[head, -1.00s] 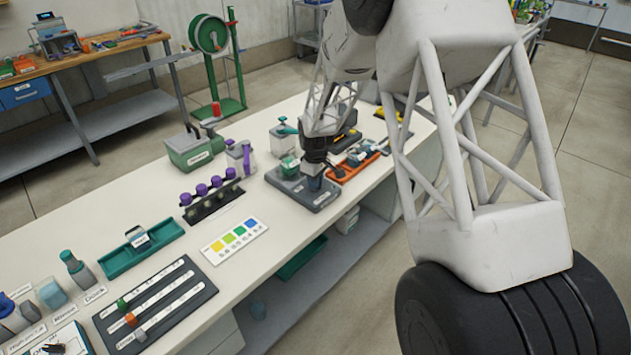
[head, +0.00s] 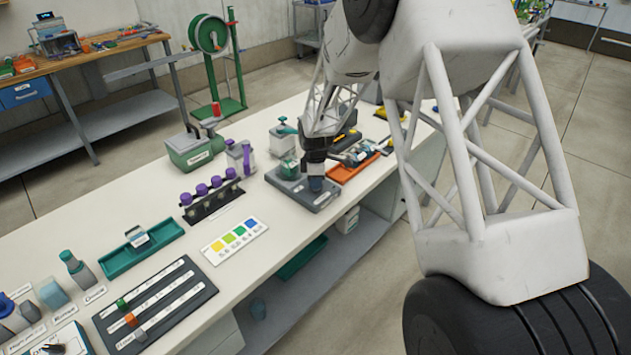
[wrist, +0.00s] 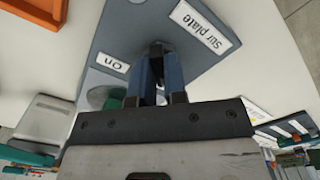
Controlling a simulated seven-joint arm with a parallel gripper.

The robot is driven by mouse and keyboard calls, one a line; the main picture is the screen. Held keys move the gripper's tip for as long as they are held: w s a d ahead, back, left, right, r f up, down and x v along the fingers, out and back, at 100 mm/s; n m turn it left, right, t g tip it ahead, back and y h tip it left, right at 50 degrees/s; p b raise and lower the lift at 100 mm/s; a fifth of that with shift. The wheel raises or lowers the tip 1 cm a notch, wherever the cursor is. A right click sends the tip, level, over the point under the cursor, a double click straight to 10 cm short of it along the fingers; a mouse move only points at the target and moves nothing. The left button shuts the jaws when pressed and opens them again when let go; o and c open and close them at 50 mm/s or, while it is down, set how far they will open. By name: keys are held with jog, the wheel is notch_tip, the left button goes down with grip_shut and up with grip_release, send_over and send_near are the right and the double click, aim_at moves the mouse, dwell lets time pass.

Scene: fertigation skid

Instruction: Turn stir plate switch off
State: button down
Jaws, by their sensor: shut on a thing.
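The grey stir plate (head: 325,199) lies on the white bench near its front edge. In the wrist view its blue-grey top (wrist: 135,30) carries a "Stir plate" label (wrist: 205,25) and an "on" label (wrist: 112,63). My gripper (head: 316,188) points down over the plate's front part. In the wrist view my gripper (wrist: 158,55) has its two fingers close together, shut on a small dark part of the plate, which I take to be the switch. The fingers hide most of it, so its position cannot be told.
A clear jar with a green top (head: 284,140) stands behind the plate. An orange tray (head: 352,168) with tools is close on the right. A rack with purple knobs (head: 212,203) and a colour chart (head: 235,240) lie to the left. Bare bench lies left of the plate.

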dwell(0.3)
jog(key=c, duration=1.2)
grip_release()
jog(key=shift+o, duration=0.2)
jog(key=shift+r, duration=0.1)
jog(key=shift+r, duration=3.85)
